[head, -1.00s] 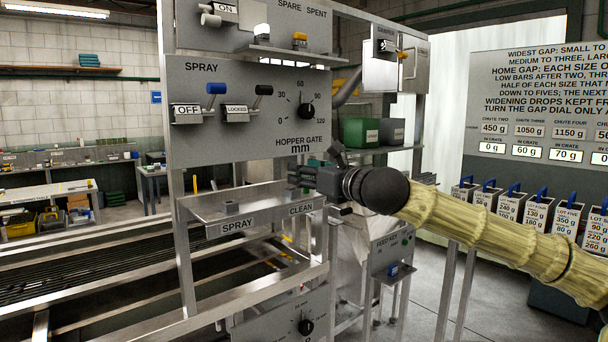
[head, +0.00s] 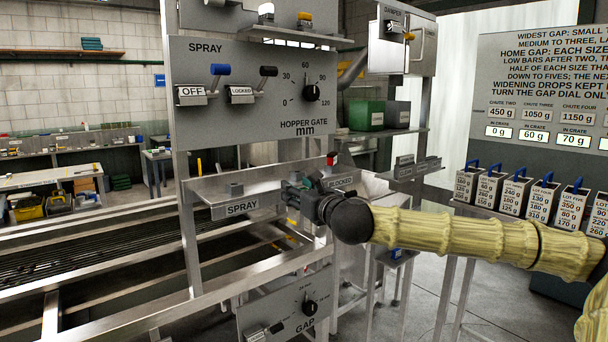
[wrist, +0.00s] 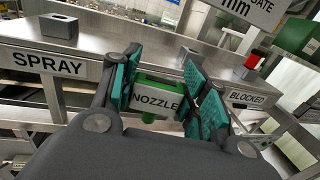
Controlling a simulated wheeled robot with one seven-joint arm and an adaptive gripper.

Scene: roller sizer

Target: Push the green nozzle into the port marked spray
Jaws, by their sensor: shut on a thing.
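The green nozzle (wrist: 150,118), with a white NOZZLE label, is between the teal pads of my gripper (wrist: 163,68) in the wrist view. My gripper is shut on it. In the head view my gripper (head: 288,194) is at the front of the metal shelf, right of the SPRAY label (head: 242,208), and hides most of the nozzle. The spray port is a grey block with a dark slot (wrist: 59,27) on the shelf above the SPRAY label, left of the nozzle. It also shows in the head view (head: 235,189). The nozzle is apart from this port.
A red-topped piece (wrist: 252,63) stands by the BLOCKED label (wrist: 247,98). Another grey block (wrist: 190,53) is behind the gripper. The SPRAY lever (head: 218,75) and hopper gate dial (head: 312,92) are on the panel above. The shelf between ports looks clear.

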